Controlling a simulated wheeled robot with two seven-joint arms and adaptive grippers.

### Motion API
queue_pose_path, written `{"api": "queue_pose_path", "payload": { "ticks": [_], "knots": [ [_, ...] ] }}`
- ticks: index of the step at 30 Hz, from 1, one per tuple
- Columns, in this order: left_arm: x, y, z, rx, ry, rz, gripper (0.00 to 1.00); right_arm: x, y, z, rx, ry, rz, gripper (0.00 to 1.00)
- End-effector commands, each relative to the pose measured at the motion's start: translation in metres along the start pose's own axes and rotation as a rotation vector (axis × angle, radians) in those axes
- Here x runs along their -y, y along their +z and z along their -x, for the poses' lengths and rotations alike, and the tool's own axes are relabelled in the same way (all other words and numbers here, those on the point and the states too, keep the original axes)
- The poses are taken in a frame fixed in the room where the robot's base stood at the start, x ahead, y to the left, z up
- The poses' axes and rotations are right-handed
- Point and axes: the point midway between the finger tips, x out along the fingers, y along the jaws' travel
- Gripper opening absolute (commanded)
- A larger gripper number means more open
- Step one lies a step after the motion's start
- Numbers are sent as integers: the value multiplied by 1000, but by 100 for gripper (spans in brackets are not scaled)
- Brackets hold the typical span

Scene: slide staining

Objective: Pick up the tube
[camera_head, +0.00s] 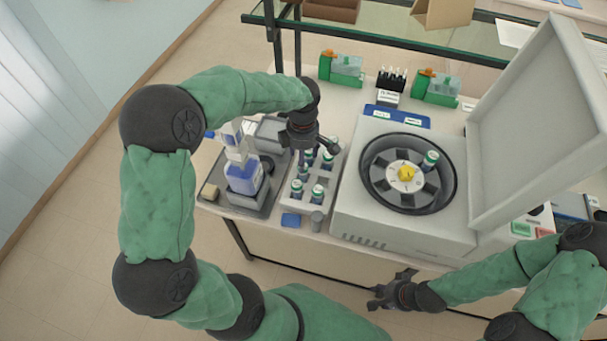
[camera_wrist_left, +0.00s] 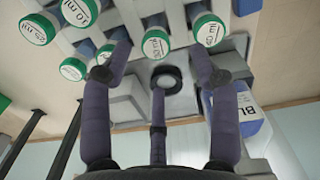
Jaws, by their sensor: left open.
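Several green-capped tubes (camera_head: 318,193) stand upright in a grey rack (camera_head: 285,205) left of the centrifuge. My left gripper (camera_head: 308,150) points down over the rack and partly hides it. In the left wrist view the fingers of the open left gripper (camera_wrist_left: 160,65) are spread near one green-capped tube (camera_wrist_left: 156,44), with other tubes on both sides. I cannot tell whether any finger touches a tube. Another green-capped tube (camera_head: 430,160) sits in the centrifuge rotor. My right gripper (camera_head: 390,291) is open and empty in front of the table, below the centrifuge.
The white centrifuge (camera_head: 400,235) stands with its lid (camera_head: 535,125) raised on the right. A tray with a blue-liquid bottle (camera_head: 243,178) is left of the rack; the bottle also shows in the left wrist view (camera_wrist_left: 238,115). Green-and-orange boxes (camera_head: 342,70) stand at the back.

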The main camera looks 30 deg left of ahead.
Motion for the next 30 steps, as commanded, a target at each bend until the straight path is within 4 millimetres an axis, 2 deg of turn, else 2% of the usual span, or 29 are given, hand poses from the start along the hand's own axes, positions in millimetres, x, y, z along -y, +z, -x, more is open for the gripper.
{"api": "queue_pose_path", "payload": {
  "ticks": [3,11,19,27,28,30],
  "knots": [
    [0,0,-13,0,-2,0,61,-1,0,-2,-1,0,0,40],
    [-2,0,-27,0,-2,1,61,-2,0,-4,-1,0,0,40],
    [-5,-1,-63,0,-1,0,61,-4,-1,-11,-1,0,0,40],
    [-5,-1,-67,1,0,0,61,-4,-1,-10,0,0,0,40],
    [-5,-1,-67,1,0,0,55,-4,-1,-10,-1,0,0,40],
    [-5,-1,-67,1,0,0,35,-4,-1,-10,-1,0,0,40]
  ]
}}
